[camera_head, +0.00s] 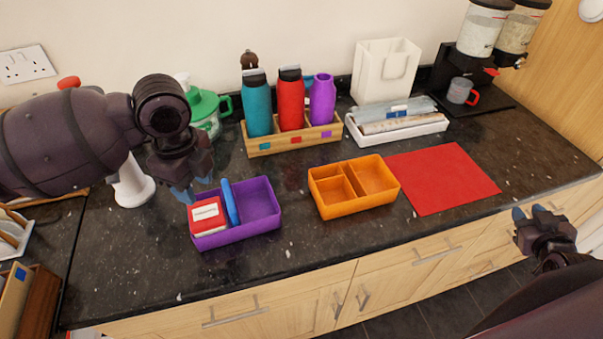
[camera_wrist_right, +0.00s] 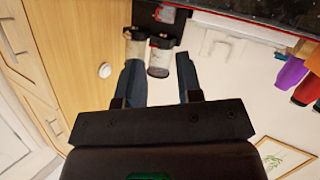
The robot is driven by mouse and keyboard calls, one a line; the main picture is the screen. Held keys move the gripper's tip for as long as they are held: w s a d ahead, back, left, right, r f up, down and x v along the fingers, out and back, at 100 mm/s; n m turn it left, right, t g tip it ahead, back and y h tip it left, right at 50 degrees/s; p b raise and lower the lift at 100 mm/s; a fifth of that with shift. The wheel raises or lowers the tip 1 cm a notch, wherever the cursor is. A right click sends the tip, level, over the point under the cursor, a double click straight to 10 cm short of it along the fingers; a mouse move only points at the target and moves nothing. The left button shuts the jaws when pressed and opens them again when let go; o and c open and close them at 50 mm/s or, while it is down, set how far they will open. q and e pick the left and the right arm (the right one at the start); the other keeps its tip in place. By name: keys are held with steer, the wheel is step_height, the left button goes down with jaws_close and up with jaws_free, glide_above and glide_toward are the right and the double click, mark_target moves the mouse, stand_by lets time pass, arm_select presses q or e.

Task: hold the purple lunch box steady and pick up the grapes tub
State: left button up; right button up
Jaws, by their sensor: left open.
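The purple lunch box (camera_head: 262,220) sits on the dark counter near its front edge, left of centre. In its left part is a red tub (camera_head: 207,219) with a white label too small to read; I take it to be the grapes tub. My left gripper (camera_head: 194,188) is open and empty, just above the box's back left corner and the tub. My right gripper (camera_head: 529,211) is open and empty, out past the counter's front right; its parted fingers show in the right wrist view (camera_wrist_right: 160,72).
An orange divided box (camera_head: 344,209) and a red mat (camera_head: 443,178) lie to the right. Behind stand a wooden rack (camera_head: 262,147) with several bottles, a green-lidded container (camera_head: 206,107) and a white tray (camera_head: 393,134). Counter in front of the boxes is clear.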

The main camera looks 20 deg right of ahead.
steer(key=w+r+m+t+y, duration=0.1)
steer(key=w+r+y, duration=0.1)
steer(key=w+r, duration=0.35)
steer(key=w+a+r+g+y, duration=0.1)
steer(key=w+a+r+y, duration=0.2)
steer(key=w+a+y, duration=1.15)
steer(key=n+g+h, duration=0.3)
steer(key=g+h, duration=0.7)
steer(key=g, duration=0.3)
glide_toward(278, 210)
steer(key=shift+w, duration=0.3)
step_height(278, 210, down, 11)
steer(key=shift+d+r, duration=0.1)
steer(key=shift+c, duration=0.2)
